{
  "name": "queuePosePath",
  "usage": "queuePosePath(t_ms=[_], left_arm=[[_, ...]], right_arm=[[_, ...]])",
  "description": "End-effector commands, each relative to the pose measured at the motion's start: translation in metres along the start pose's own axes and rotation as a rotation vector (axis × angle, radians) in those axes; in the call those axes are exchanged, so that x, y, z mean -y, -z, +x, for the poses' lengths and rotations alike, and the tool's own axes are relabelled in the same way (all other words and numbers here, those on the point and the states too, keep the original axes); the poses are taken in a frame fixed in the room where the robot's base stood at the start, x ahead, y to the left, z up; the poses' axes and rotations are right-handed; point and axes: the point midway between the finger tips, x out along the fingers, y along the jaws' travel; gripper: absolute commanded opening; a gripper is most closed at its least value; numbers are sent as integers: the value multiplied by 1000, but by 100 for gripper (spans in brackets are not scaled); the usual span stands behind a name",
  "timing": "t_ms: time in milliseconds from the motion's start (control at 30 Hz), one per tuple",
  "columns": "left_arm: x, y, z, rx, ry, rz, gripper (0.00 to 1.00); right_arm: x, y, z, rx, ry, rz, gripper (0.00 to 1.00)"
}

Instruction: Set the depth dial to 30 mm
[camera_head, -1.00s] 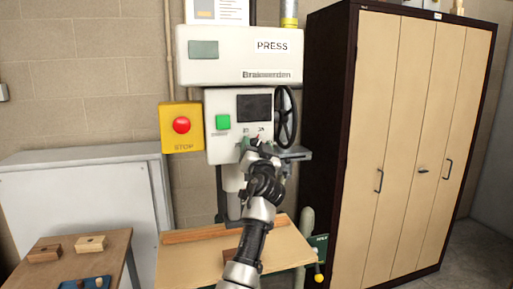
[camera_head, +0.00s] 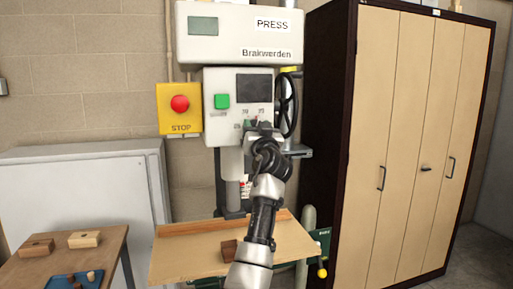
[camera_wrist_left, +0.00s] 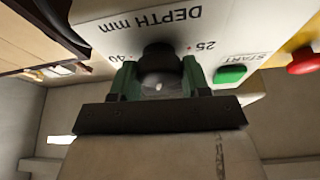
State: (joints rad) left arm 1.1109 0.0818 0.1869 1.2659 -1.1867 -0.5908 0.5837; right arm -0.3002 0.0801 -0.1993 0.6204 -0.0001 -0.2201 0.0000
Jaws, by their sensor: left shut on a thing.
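The depth dial is a black round knob (camera_wrist_left: 160,58) on the white press panel under the upside-down words DEPTH mm in the left wrist view. The marks 40 and 25 show on either side of it; its pointer cannot be made out. My left gripper (camera_wrist_left: 160,82) is shut on the dial, with a green finger on each side. In the head view my left gripper (camera_head: 262,130) is at the lower panel of the press (camera_head: 240,50) and hides most of the dial. My right gripper is not in view.
A green START button (camera_head: 222,101) and a red STOP button (camera_head: 180,104) on a yellow box are left of the dial. A black handwheel (camera_head: 287,105) is close on the right. Below is the press table (camera_head: 190,262) with a brown block (camera_head: 229,250).

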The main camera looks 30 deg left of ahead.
Motion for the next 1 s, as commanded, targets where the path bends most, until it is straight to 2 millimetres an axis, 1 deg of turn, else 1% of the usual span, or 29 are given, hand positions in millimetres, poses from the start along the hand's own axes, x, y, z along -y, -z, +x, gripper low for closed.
queuePosePath(t_ms=[33,100,300,433,600,800,1000], left_arm=[[-2,-9,-4,-1,11,-28,23],[-2,-8,-4,-1,27,-67,23],[-1,-6,-3,-1,78,-188,23],[-2,-5,-2,0,121,-286,23],[-1,-1,0,1,180,-428,23],[-1,0,0,2,240,-570,23],[-1,0,0,3,282,-675,23]], right_arm=[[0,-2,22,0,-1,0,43],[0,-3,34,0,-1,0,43],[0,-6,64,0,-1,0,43],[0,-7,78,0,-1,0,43],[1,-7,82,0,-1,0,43],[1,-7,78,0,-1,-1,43],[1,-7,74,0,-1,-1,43]])
